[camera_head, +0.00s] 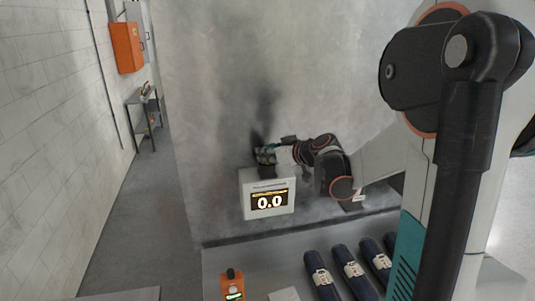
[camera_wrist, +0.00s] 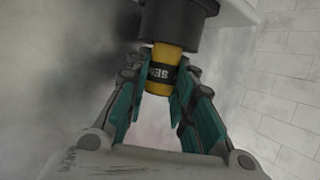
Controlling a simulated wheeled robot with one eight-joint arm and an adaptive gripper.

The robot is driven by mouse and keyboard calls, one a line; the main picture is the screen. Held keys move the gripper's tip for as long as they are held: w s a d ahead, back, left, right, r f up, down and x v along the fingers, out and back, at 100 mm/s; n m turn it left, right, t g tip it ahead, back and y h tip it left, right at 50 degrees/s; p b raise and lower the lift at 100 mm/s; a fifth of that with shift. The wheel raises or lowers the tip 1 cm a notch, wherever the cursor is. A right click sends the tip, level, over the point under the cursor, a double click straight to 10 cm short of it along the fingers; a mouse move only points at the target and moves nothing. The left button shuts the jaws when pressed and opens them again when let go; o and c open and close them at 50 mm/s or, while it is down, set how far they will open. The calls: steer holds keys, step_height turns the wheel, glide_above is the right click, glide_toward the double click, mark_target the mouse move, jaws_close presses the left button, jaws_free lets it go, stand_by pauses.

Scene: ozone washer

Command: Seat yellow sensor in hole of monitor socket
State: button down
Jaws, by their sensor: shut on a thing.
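The yellow sensor (camera_wrist: 157,87) with a black lettered band is between the teal finger pads of my gripper (camera_wrist: 156,95), which is shut on it. The sensor's far end meets the black round monitor socket (camera_wrist: 176,28) and lines up with it; how deep it sits cannot be told. In the head view, my gripper (camera_head: 264,154) is just above the white monitor (camera_head: 284,211), whose display reads 0.0. The dark socket (camera_head: 266,171) shows on top of the monitor below my fingers. The sensor cannot be made out in the head view.
An orange handheld device (camera_head: 232,284) stands at the front of the grey bench. Several dark blue cylinders (camera_head: 352,270) lie to its right. A grey wall rises close behind the monitor. An orange box (camera_head: 127,47) hangs on the left wall.

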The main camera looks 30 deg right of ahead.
steer(key=c, duration=1.4)
jaws_free()
steer(key=shift+s+d+r, duration=0.1)
steer(key=shift+s+r, duration=0.05)
steer(key=shift+r, duration=0.05)
steer(key=p+v, duration=0.4)
steer(key=v, duration=0.7)
steer(key=shift+s+r, duration=0.15)
steer(key=shift+s, duration=0.15)
steer(key=shift+w, duration=0.1)
